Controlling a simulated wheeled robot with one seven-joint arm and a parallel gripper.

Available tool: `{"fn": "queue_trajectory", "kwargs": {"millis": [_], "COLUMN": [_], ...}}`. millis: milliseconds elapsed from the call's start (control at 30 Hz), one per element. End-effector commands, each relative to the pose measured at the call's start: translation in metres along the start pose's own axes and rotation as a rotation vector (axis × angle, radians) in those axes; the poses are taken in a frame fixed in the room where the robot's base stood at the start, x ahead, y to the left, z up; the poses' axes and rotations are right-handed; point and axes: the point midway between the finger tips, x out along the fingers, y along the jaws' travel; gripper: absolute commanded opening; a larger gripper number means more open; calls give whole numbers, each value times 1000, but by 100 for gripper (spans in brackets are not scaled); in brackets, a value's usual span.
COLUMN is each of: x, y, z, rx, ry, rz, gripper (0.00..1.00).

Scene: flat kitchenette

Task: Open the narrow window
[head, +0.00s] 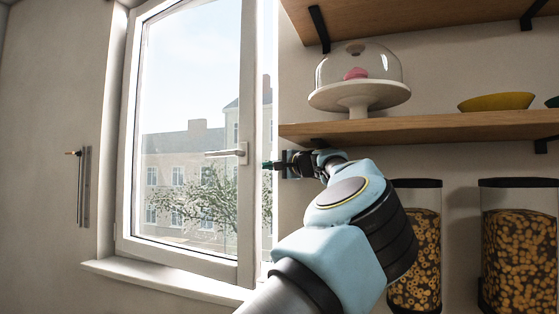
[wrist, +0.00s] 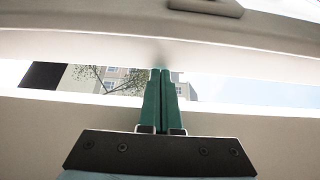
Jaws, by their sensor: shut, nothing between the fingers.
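The narrow window (head: 247,205) has a white frame and stands ajar. A strip of outdoors shows between the sash's right edge and the wall. Its white handle (head: 228,153) lies level, pointing left. My gripper (head: 265,165) is shut and empty, with its green fingertips at this gap, just right of and slightly below the handle. In the wrist view, the closed fingers (wrist: 160,73) reach across the gap to the white sash edge (wrist: 80,45). They look very near or touching it; I cannot tell which. Part of the handle (wrist: 207,6) shows at the top.
Right of the window, a wooden shelf (head: 440,130) holds a domed cake stand (head: 360,96) and a yellow bowl (head: 496,102). Filled clear containers (head: 425,240) (head: 520,250) stand below it. A windowsill (head: 165,283) runs under the window. The left wall carries a small hook-like fitting (head: 82,185).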

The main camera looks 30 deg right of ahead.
Motion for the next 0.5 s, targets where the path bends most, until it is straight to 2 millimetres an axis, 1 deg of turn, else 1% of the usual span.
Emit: {"fn": "queue_trajectory", "kwargs": {"millis": [33,233,400,500], "x": [-5,-11,-14,-16], "y": [0,0,0,0], "z": [4,23,33,36], "rx": [1,0,-1,-1], "ry": [3,0,1,1], "rz": [1,1,1,1], "gripper": [0,0,0,0]}}
